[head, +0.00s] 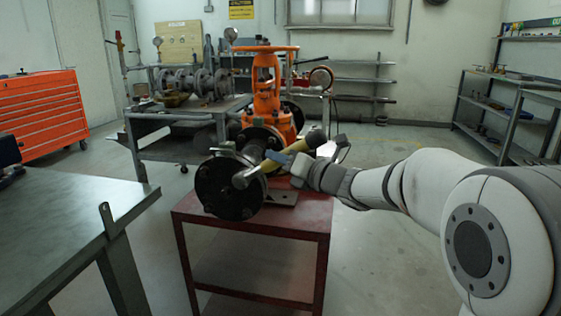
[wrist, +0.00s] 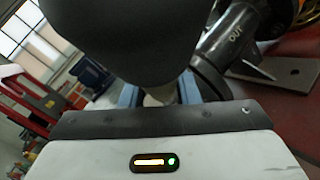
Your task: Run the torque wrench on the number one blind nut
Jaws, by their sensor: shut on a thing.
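The orange gate valve (head: 265,95) stands on a red stand (head: 245,230). A dark round blind flange (head: 222,188) with bolts around its rim closes the near left end of its pipe. My gripper (head: 302,154) is at the right of the flange, shut on the torque wrench (head: 272,163), which has a yellowish shaft and dark ends. The wrench slants down left, its lower end in front of the flange face. I cannot tell whether it sits on the number one nut. In the wrist view, a large dark rounded part (wrist: 140,40) hides most of the space beyond the blue fingers (wrist: 172,92).
A grey bench (head: 75,205) stands at the near left. Another bench with flanged pipework (head: 190,82) is behind the valve. An orange tool cabinet (head: 42,115) is at the far left. The floor right of the stand is clear, apart from my arm above it.

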